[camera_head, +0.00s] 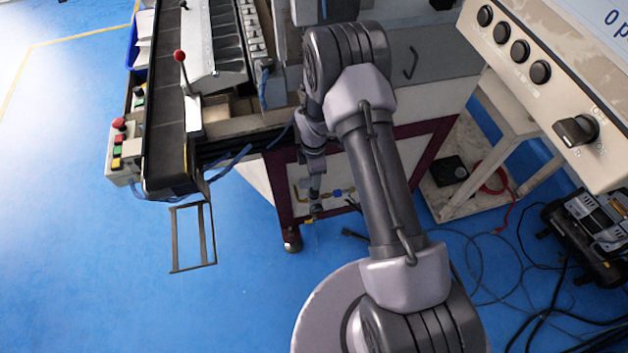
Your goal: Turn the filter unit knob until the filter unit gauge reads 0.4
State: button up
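My arm reaches over the machine frame and bends down into the space under it. My gripper (316,208) is small and far off at the end of the arm, low inside the dark red frame. Whether its fingers are open or shut cannot be made out. Small yellow and blue fittings (338,193) show just right of the gripper; they may be part of the filter unit, but this is too small to be sure. No filter unit knob or gauge face can be picked out, and no reading is legible. Contact between gripper and fittings cannot be told.
The dark red frame (428,150) surrounds the space around my gripper. A conveyor (165,130) with a button box (122,150) stands at left. A beige panel (545,85) with several black knobs and an ON/OFF switch (577,130) is at right. Cables cover the floor below; blue floor at left is clear.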

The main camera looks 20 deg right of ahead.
notch_tip(320, 180, up, 7)
jog(key=p, duration=0.1)
jog(key=shift+p, duration=0.35)
jog(key=s+r+m+t, duration=0.15)
jog(key=r+m, duration=0.25)
jog(key=r, duration=0.5)
jog(key=s+a+r+m+t+b, duration=0.1)
jog(key=s+r+m, duration=0.2)
jog(key=r, duration=0.6)
jog(key=s+r+m+t, duration=0.1)
jog(key=s+r+m, duration=0.25)
jog(key=r, duration=0.55)
jog(key=s+a+r+m+t+y, duration=0.1)
jog(key=s+r+m, duration=0.3)
jog(key=s, duration=0.4)
jog(key=s+a+r+m+t+y, duration=0.1)
jog(key=s+r+m, duration=0.3)
jog(key=s+m, duration=0.3)
jog(key=shift+s+a+b, duration=0.25)
jog(key=shift+s+b, duration=0.1)
jog(key=shift+s, duration=0.45)
jog(key=shift+r, duration=0.1)
